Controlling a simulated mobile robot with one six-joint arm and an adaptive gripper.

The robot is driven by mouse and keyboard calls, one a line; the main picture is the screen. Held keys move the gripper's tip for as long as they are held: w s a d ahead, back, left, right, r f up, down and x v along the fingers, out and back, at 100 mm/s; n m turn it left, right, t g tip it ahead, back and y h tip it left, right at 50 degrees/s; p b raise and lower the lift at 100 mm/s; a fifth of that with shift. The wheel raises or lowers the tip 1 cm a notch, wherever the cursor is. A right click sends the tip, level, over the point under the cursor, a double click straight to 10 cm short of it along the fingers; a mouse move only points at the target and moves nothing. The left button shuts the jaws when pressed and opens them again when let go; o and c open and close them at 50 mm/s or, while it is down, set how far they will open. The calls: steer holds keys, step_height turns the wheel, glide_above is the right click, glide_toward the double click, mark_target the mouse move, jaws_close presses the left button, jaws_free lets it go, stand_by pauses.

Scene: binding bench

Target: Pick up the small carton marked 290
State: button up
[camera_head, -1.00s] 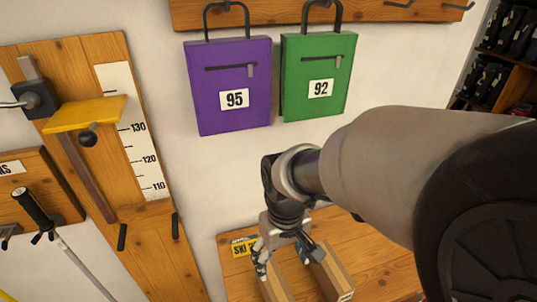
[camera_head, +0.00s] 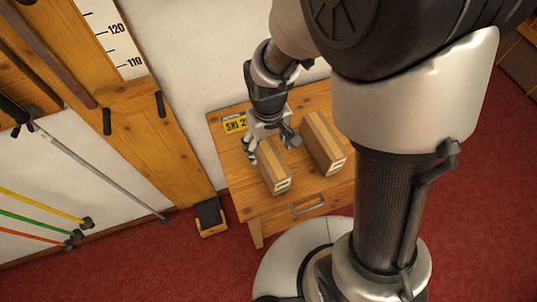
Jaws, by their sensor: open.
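Two brown cartons lie on a small wooden bench (camera_head: 240,195). The left carton (camera_head: 275,172) is the smaller one, and the right carton (camera_head: 324,141) is larger. Each has a white label on its front end, too small to read, so I cannot tell which bears 290. My gripper (camera_head: 267,146) is open at the back end of the left carton. One finger is on its left side, the other near the gap between the cartons. The gripper hides the carton's back end, and I cannot tell whether the fingers touch it.
A yellow sign (camera_head: 234,123) lies at the bench's back left. The bench has a drawer handle (camera_head: 307,205) in front. A wooden measuring board (camera_head: 150,125) and poles (camera_head: 100,165) stand along the wall at left. Red carpet (camera_head: 190,270) covers the floor.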

mark_target(269, 153)
step_height(269, 153, down, 5)
steer(key=shift+w+d+b, duration=0.1)
steer(key=shift+w+b, duration=0.05)
steer(key=shift+b, duration=0.75)
steer(key=shift+r, duration=0.1)
steer(key=c, duration=1.6)
